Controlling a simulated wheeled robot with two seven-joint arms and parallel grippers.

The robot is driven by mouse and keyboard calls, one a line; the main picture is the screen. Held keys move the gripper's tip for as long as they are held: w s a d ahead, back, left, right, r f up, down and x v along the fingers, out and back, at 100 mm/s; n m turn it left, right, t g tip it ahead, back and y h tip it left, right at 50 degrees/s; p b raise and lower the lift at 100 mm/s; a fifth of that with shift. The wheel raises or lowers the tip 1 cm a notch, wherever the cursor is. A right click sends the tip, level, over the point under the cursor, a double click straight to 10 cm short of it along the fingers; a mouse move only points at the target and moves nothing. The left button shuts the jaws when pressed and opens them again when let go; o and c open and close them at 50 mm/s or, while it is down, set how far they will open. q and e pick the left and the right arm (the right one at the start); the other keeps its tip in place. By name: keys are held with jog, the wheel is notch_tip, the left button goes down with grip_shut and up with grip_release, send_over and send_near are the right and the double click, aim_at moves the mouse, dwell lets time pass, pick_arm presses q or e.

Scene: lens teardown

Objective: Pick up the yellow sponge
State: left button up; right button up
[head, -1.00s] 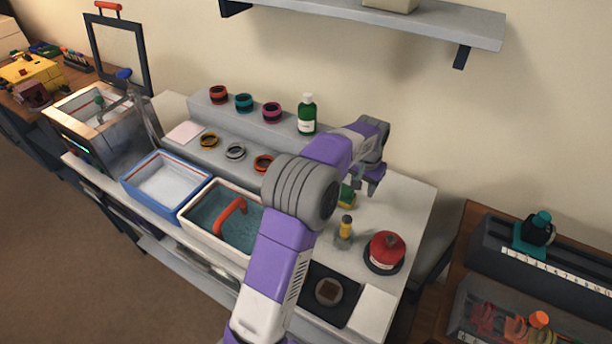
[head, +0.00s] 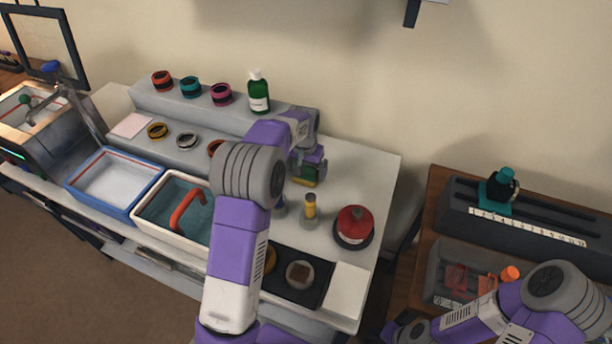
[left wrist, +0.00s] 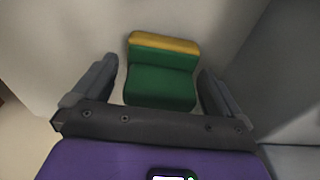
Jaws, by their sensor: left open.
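The sponge (left wrist: 162,72) is green with a yellow layer along one side. In the left wrist view it lies between the two fingers of my left gripper (left wrist: 155,85), which are open with a gap on each side. In the head view the sponge (head: 308,176) shows on the white bench just below my left gripper (head: 306,165), partly hidden by it. My right arm (head: 540,305) shows at the lower right of the head view. I cannot make out its fingertips.
A yellow-capped bottle (head: 310,207) and a red round container (head: 354,226) stand close in front of the sponge. A green bottle (head: 259,92) stands on the raised step behind. A cream tub (head: 145,204) and a blue tub (head: 79,181) sit to the left.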

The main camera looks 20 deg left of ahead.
pick_arm(q)
jog(key=shift+r, duration=0.1)
jog(key=c, duration=1)
jog(key=shift+o, duration=0.2)
notch_tip(320, 180, up, 10)
jog(key=p, duration=0.3)
jog(key=shift+p, duration=0.3)
